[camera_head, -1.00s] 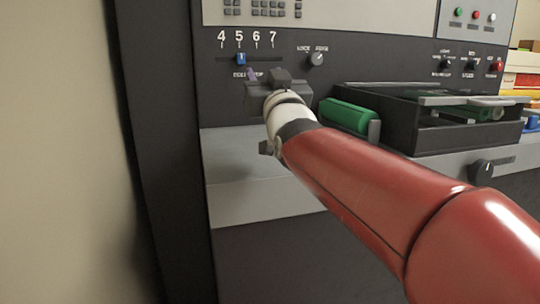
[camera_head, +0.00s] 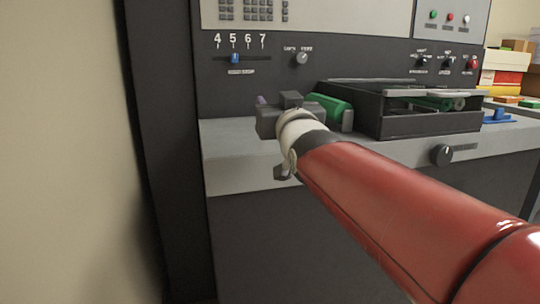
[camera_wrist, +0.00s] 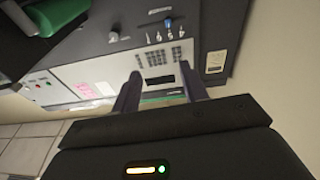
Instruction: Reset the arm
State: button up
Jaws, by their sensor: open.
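My gripper (camera_wrist: 160,95) shows in the wrist view with its two fingers apart and nothing between them. In the head view my gripper (camera_head: 262,103) is at the end of my red arm, in front of the dark laminator panel, below the slider and left of the green roller. The laminator (camera_head: 340,30) fills most of the head view. Its blue slider (camera_head: 235,58) sits at the 5 mark of a scale from 4 to 7. My gripper appears clear of the slider. The fingertips are mostly hidden behind the gripper body in the head view.
A green roller (camera_head: 330,108) and a black tray unit (camera_head: 420,122) stand on the grey ledge (camera_head: 240,170), right of my gripper. A round knob (camera_head: 301,58) is on the panel above. Stacked boxes (camera_head: 505,75) and a blue item (camera_head: 497,116) are at the far right.

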jog(key=s+d+f+m+g+h, duration=0.1)
jog(key=s+d+f+g, duration=0.3)
jog(key=s+f, duration=0.5)
jog(key=s+d+f+m+g+h, duration=0.1)
jog(key=s+d+f+g+h, duration=0.1)
jog(key=s+d+f+g, duration=0.3)
jog(key=s+d+f+m+g+h, duration=0.1)
jog(key=s+d+f+g, duration=0.3)
jog(key=s+f, duration=0.9)
notch_tip(320, 180, down, 5)
jog(key=shift+d+f+g+h+p, duration=0.15)
jog(key=shift+d+g+h+p, duration=0.25)
jog(key=shift+d, duration=0.1)
jog(key=shift+o, duration=0.5)
dwell(1.3)
